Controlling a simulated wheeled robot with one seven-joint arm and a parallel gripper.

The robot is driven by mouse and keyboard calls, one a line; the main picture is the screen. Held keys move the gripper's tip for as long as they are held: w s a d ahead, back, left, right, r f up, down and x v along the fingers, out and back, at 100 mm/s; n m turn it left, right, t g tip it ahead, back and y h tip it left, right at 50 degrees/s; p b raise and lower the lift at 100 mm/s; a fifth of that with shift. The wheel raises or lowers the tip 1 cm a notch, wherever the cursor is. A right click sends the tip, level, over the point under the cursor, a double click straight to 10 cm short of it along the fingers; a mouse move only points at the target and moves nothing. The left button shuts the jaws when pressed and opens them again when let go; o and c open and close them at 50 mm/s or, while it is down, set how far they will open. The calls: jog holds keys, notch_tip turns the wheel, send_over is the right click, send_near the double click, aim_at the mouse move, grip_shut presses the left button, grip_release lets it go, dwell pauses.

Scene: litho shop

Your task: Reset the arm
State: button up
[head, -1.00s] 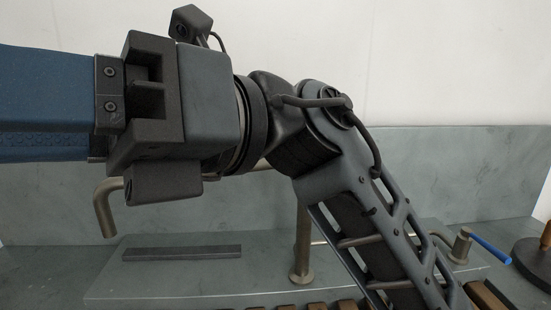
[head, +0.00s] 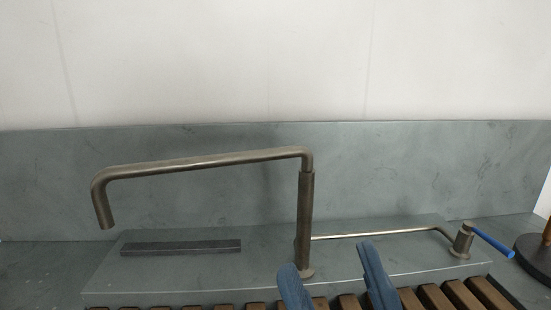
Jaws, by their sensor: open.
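My gripper (head: 334,280) shows at the bottom edge of the head view, a little right of the middle. Only its two blue fingers are in view, pointing up. The rest of my gripper and arm is below the picture. The fingers overlap the slatted rack and the front of the grey ledge in the picture; I cannot tell whether they touch either.
A bronze swing-neck faucet (head: 305,225) stands on the grey stone ledge (head: 180,290), its spout reaching left. A dark bar (head: 180,247) lies under the spout. Brown slats (head: 433,297) line the front.

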jog(key=s+d+f+m+g+h, duration=0.4)
jog(key=s+d+f+m+h, duration=0.4)
jog(key=s+f, duration=0.3)
jog(key=s+d+f+m+g+h+b, duration=0.1)
jog(key=s+d+f+m+g+h, duration=0.3)
jog(key=s+d+f+m+h, duration=0.5)
notch_tip(320, 180, down, 6)
jog(key=shift+s+r+h+b, duration=0.2)
jog(key=shift+s+h+b, duration=0.1)
jog(key=shift+s+h, duration=0.6)
jog(key=shift+d, duration=0.1)
